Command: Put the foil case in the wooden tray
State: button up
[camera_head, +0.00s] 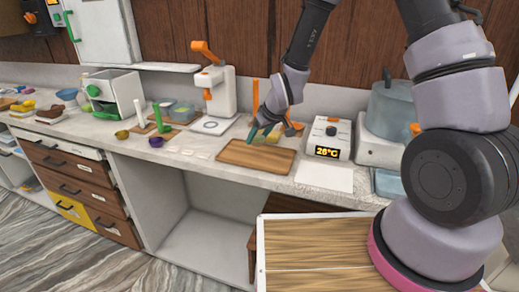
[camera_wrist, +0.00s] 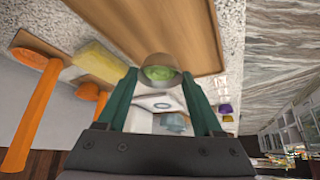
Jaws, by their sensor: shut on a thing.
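The foil case (camera_wrist: 160,72) is a small round cup with a dull metallic rim and something green inside. It sits between the two green fingertips of my gripper (camera_wrist: 160,82), which is shut on it. The wooden tray (camera_head: 250,157) is a flat brown rectangle on the counter. In the wrist view the tray (camera_wrist: 150,30) lies just past the case, and the case overlaps its edge. In the head view my gripper (camera_head: 262,131) is at the tray's back edge; the case is hard to make out there. I cannot tell whether the case touches the tray.
A thermometer box reading 26°C (camera_head: 330,139) stands right of the tray, with a white sheet (camera_head: 325,176) in front. A white machine with an orange lever (camera_head: 213,90) stands behind left. Orange items (camera_wrist: 35,100) and a yellow block (camera_wrist: 99,61) are near my gripper.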

aim_at(259, 145)
jog(key=shift+f, duration=2.2)
jog(key=shift+f, duration=0.15)
jog(key=o, duration=1.5)
jog(key=shift+c, duration=0.2)
